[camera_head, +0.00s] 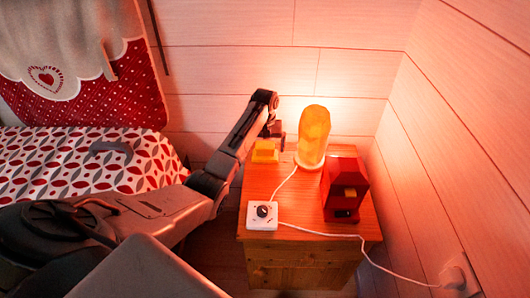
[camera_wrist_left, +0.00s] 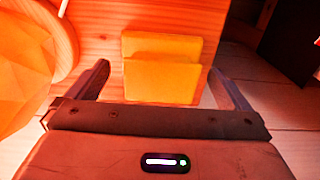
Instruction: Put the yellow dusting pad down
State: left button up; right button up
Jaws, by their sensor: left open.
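The yellow dusting pad (camera_head: 265,151) sits at the far left corner of the wooden nightstand (camera_head: 300,185). In the left wrist view the pad (camera_wrist_left: 162,78) shows as a yellow block with a step across it, against the wood and close to its edge. My left gripper (camera_head: 274,131) is over that corner, right by the pad. Its two fingers (camera_wrist_left: 165,85) are spread wide, one on each side of the pad, with a gap to it on both sides. My right gripper is not in view.
A glowing orange lamp (camera_head: 313,138) stands just right of the pad. A red box-like object (camera_head: 345,187) stands at the nightstand's right. A white dial box (camera_head: 262,215) with a white cable is at the front left. The bed (camera_head: 90,170) is at the left.

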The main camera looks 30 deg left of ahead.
aim_at(266, 145)
pick_arm(q)
notch_tip(266, 145, up, 7)
jog(key=shift+r, duration=0.15)
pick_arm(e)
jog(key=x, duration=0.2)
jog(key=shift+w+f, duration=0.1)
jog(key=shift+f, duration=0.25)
pick_arm(q)
jog(key=shift+d+p, duration=0.1)
jog(key=shift+p, duration=0.3)
